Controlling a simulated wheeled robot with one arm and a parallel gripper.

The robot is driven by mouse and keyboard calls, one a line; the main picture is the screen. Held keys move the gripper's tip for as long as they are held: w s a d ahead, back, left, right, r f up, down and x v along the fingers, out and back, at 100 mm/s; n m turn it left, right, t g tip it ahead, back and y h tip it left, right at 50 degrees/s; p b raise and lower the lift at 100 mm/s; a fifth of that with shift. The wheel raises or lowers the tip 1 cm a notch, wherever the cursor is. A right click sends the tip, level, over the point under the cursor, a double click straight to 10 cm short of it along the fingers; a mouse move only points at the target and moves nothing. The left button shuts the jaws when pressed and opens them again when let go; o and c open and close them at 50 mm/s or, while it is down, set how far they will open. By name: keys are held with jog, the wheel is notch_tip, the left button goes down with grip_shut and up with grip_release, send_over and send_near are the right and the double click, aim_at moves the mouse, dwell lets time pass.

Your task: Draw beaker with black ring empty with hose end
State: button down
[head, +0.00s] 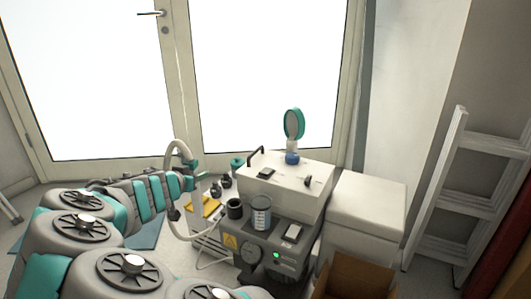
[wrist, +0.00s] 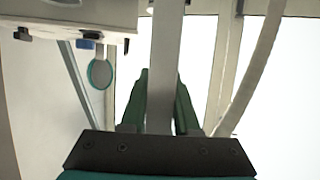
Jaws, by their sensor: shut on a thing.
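My gripper (head: 198,174) is shut on the end of the pale hose (head: 172,158), in the air left of the compressor unit. The hose loops up and over beside the gripper, then down to the machine's lower left. In the wrist view the green fingers (wrist: 163,100) flank a pale strip, and the hose (wrist: 262,65) curves past on the right. A clear, marked beaker (head: 261,213) stands upright on the machine's front ledge, right of the gripper and apart from it. A dark cup (head: 235,208) stands beside it. A black ring and the liquid level are too small to make out.
The white compressor housing (head: 290,185) carries a round teal-rimmed mirror (head: 294,124). A teal container (head: 237,166) and dark knobs stand near its left side. A white box (head: 366,205), an open cardboard box (head: 352,278) and a ladder (head: 450,190) stand to the right. Glass doors are behind.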

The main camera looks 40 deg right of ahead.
jog(key=s+d+r+m+g+h, duration=0.1)
jog(key=s+d+r+m+g, duration=0.3)
jog(key=d, duration=0.5)
jog(key=s+d+r+m+g+h, duration=0.2)
jog(key=s+d+m+g, duration=0.3)
jog(key=d, duration=0.5)
jog(key=shift+n+y, duration=0.3)
jog(key=shift+n, duration=0.3)
jog(key=f+b, duration=0.3)
jog(key=f, duration=0.1)
jog(key=f+b, duration=0.3)
jog(key=f, duration=0.1)
jog(key=f+b, duration=0.2)
jog(key=f, duration=0.3)
jog(key=shift+s+a+b, duration=0.3)
jog(key=shift+s+b, duration=0.1)
jog(key=shift+f+b, duration=0.4)
jog(key=shift+b, duration=0.8)
jog(key=shift+r, duration=0.1)
notch_tip(320, 180, up, 12)
jog(key=p, duration=0.1)
jog(key=shift+r, duration=0.2)
dwell(1.0)
